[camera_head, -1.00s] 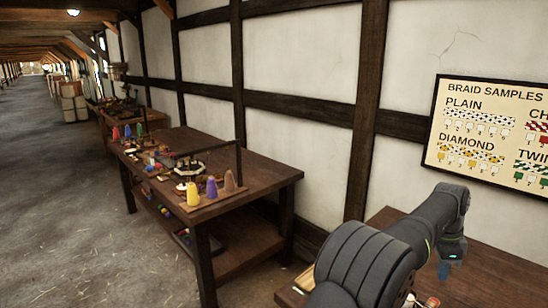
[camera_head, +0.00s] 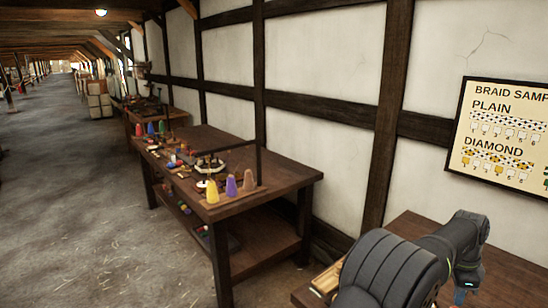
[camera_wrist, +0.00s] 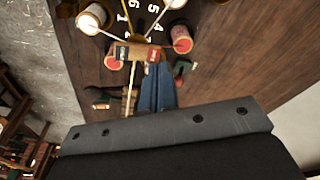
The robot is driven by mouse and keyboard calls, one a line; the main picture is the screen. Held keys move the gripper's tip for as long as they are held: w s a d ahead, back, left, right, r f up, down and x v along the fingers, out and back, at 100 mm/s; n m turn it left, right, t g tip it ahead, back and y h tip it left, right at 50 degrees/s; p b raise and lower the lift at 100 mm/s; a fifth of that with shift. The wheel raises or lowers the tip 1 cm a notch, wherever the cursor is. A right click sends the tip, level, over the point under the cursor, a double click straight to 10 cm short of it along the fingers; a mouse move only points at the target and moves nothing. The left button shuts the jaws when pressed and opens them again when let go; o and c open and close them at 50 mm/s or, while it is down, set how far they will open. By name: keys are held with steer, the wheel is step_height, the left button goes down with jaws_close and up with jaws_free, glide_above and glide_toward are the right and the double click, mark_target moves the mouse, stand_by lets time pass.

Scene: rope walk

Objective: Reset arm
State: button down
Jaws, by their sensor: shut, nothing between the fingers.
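My gripper (camera_wrist: 158,90) shows in the wrist view as two blue fingers close together, shut with nothing between them. It points over a dark wooden table (camera_wrist: 215,60). A small wooden piece with red and dark labels (camera_wrist: 137,52) lies just beyond the fingertips; whether they touch cannot be told. In the head view my gripper (camera_head: 460,296) is a small bluish bit at the lower right, mostly cut off by the frame, beside my dark arm. The table under it (camera_head: 420,225) also shows there.
Near my fingers are a red-ended bobbin (camera_wrist: 181,40), a white bobbin (camera_wrist: 90,18) and a numbered dark disc (camera_wrist: 140,15). In the head view, a workbench (camera_head: 285,182) with coloured cones stands left, against the wall. A braid chart (camera_head: 500,140) hangs right. The aisle floor (camera_head: 70,190) is open.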

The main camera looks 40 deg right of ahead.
steer(key=shift+f, duration=0.75)
steer(key=shift+r, duration=4.3)
steer(key=f, duration=0.5)
steer(key=a+f, duration=0.1)
steer(key=f, duration=0.1)
steer(key=shift+f, duration=0.2)
steer(key=shift+a+r, duration=0.15)
steer(key=shift+r, duration=0.85)
